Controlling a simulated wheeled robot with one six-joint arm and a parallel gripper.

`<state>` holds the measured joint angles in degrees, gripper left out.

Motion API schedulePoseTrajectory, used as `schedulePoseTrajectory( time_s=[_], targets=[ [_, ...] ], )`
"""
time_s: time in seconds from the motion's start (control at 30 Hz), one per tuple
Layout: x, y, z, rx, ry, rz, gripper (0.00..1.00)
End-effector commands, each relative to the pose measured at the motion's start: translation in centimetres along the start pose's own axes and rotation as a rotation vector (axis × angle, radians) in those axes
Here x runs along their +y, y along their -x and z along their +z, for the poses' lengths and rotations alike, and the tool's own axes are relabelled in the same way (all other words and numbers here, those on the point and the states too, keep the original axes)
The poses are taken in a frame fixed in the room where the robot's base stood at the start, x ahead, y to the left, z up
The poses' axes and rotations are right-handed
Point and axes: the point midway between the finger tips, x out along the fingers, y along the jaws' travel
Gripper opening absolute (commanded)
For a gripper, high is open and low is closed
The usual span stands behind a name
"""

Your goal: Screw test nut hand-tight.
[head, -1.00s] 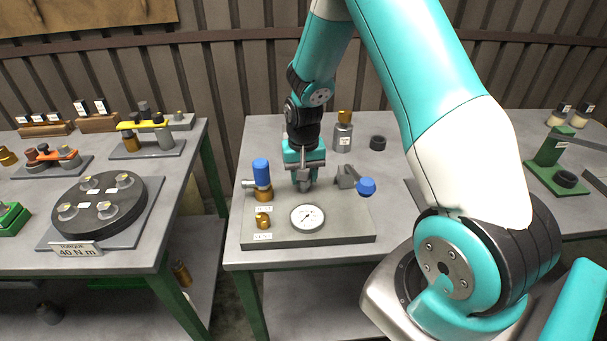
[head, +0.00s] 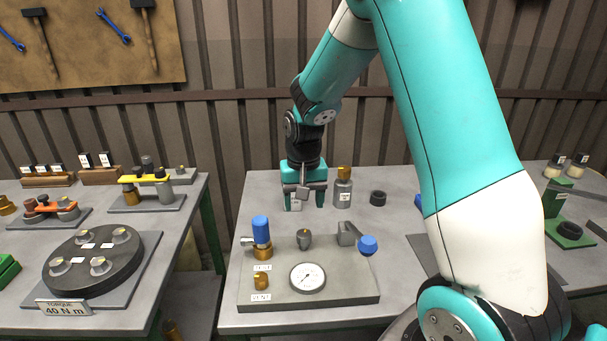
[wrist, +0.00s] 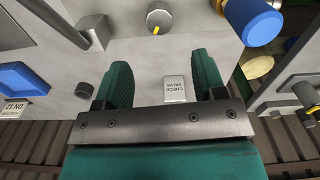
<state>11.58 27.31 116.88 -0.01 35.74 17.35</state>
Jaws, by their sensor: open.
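A small round grey nut (head: 304,238) stands on the grey test plate (head: 345,290), behind the dial gauge (head: 307,278). The wrist view shows it from above as a grey disc (wrist: 159,19) with a yellow mark. I take it to be the test nut. My gripper (head: 305,202) is open and empty, behind the plate and apart from the nut. In the wrist view its two green fingers (wrist: 162,75) are spread wide, and the nut lies beyond their tips. How tight the nut sits cannot be told.
A blue-capped brass valve (head: 262,238) stands left of the nut, and a blue-ended lever clamp (head: 350,235) right. A brass vent fitting (head: 261,281) is in front. A grey bottle (head: 343,187) and black ring (head: 378,198) stand behind. A CHECK VALVE label (wrist: 174,89) shows between my fingers.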

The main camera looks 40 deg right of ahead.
Motion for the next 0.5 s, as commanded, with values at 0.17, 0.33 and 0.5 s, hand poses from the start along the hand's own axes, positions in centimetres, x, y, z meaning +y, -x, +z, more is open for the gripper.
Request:
schedulePoseTrajectory(
  time_s=[0.17,0.33,0.5],
  targets=[
    [0.0,4.3,-0.1,0.006,0.0,-0.002,0.64],
    [0.0,6.9,-0.1,0.002,0.0,-0.001,0.64],
    [0.0,7.9,0.0,0.0,0.0,0.0,0.64]
  ],
)
